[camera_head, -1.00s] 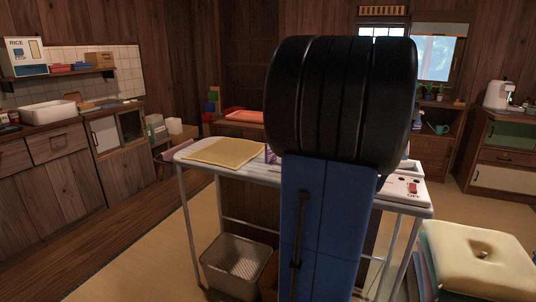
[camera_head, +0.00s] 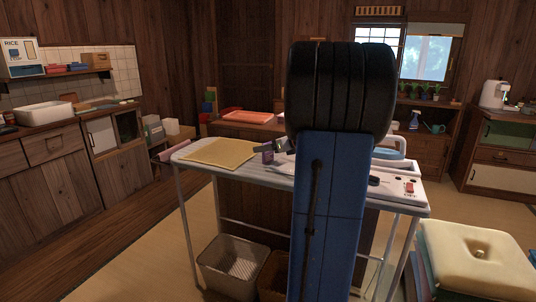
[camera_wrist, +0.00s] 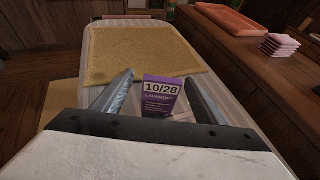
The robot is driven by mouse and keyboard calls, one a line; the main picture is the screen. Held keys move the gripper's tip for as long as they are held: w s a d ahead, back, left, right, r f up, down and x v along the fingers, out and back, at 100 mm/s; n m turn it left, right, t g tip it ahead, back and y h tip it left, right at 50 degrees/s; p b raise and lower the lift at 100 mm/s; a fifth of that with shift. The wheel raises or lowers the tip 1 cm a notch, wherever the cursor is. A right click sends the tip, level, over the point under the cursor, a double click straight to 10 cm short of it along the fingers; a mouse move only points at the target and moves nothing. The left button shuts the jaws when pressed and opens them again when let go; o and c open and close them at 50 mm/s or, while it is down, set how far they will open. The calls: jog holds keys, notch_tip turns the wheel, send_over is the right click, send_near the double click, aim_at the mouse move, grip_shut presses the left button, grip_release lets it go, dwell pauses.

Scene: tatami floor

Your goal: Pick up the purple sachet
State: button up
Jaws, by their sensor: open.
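The purple sachet (camera_wrist: 160,95) stands upright on the white ironing-board-like table (camera_wrist: 95,45) in the wrist view, with a pale label reading "10/28" and "LAVENDER". My gripper (camera_wrist: 160,88) is open, with one finger to the left of the sachet and one to the right. In the head view the sachet (camera_head: 267,153) is a small purple shape near the middle of the table (camera_head: 200,170). My gripper (camera_head: 277,146) is beside it, partly hidden behind my arm.
A yellow cloth (camera_head: 220,151) lies on the table's left part. A panel with a red switch (camera_head: 409,188) is at its right end. An orange tray (camera_wrist: 240,21) and pink stacked packets (camera_wrist: 280,45) are on a wooden counter to the right in the wrist view. A basket (camera_head: 233,262) stands under the table.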

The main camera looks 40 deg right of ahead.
jog(key=x, duration=0.4)
jog(key=shift+w+d+r, duration=0.1)
jog(key=shift+d, duration=0.05)
jog(key=c, duration=1.2)
